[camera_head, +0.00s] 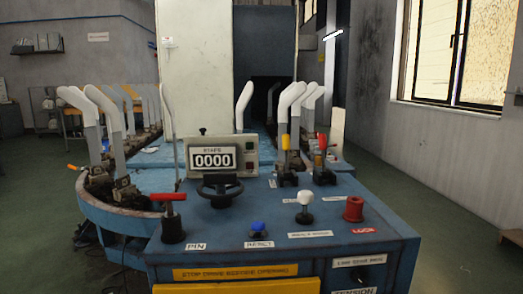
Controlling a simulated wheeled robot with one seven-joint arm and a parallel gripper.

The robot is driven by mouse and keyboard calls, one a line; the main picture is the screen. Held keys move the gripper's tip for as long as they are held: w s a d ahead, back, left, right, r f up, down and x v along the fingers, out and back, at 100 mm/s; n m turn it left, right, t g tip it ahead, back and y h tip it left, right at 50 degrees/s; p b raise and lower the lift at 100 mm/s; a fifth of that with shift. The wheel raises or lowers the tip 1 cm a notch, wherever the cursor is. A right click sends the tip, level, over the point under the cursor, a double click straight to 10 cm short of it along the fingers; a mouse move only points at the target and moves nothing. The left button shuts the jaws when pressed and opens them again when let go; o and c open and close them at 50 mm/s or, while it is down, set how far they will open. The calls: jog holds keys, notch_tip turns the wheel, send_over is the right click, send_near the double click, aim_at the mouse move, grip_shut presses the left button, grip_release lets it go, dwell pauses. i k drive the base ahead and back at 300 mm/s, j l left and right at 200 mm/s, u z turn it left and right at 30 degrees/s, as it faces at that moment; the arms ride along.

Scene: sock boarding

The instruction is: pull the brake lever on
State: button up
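A blue control console (385,236) fills the front centre. Toward its back right stand a yellow-handled lever (286,143) and a red-handled lever (322,143), both roughly upright on dark bases. I see no readable brake label, so I cannot tell which is the brake lever. A white-knobbed lever (305,199) stands nearer the front, beside a label too small to read surely. A red T-handle (173,197) stands at the left by a "PIN" label. My gripper is not in view.
A counter box (235,157) reading 0000 and a black handwheel (220,187) stand mid-console. A blue knob (258,228) and a red knob (353,208) sit near the front. White sock boards (81,102) rise from a curved blue track at left.

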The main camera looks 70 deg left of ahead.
aim_at(323, 138)
jog(key=u, duration=2.05)
